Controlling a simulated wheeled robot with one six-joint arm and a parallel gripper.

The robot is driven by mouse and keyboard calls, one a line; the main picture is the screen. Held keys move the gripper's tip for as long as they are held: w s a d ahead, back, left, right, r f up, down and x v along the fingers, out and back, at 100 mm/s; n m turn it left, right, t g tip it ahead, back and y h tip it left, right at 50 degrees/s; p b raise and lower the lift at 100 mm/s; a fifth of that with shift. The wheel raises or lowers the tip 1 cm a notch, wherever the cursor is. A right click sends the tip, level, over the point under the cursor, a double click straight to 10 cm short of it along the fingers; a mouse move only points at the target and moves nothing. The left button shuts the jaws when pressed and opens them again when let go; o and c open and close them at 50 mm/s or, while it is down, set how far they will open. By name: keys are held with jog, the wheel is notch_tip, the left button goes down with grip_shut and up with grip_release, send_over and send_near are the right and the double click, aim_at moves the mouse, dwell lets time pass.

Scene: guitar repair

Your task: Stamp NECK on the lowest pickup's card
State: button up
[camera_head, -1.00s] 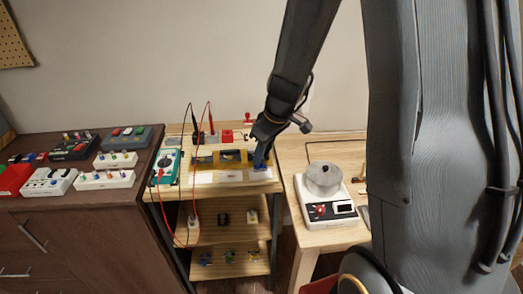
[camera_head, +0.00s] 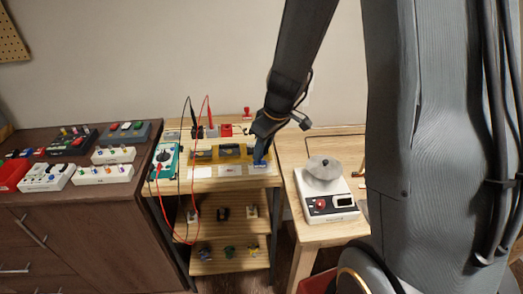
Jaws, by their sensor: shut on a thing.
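My gripper (camera_head: 262,137) is shut on a blue stamp (camera_head: 260,153) above the right end of the bench top. The stamp is close to the right white card (camera_head: 258,170); I cannot tell whether it touches. A middle card (camera_head: 230,171) and a left card (camera_head: 203,172) lie beside it in a row along the front edge. Behind the cards is a yellow-brown holder (camera_head: 205,154) with dark pickups, partly hidden by my gripper. The print on the cards and stamp is too small to read. A teal meter (camera_head: 164,160) stands at the left.
Red and black leads rise behind the holder and hang over the front. A red box (camera_head: 226,130) and a small red stamp-like object (camera_head: 247,113) stand behind. A white scale (camera_head: 327,200) is on the right table; pedals cover the left cabinet.

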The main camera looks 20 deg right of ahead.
jog(key=shift+f+b, duration=0.5)
jog(key=shift+b, duration=0.05)
dwell(0.9)
jog(key=shift+r+p, duration=2.55)
jog(key=shift+r, duration=1)
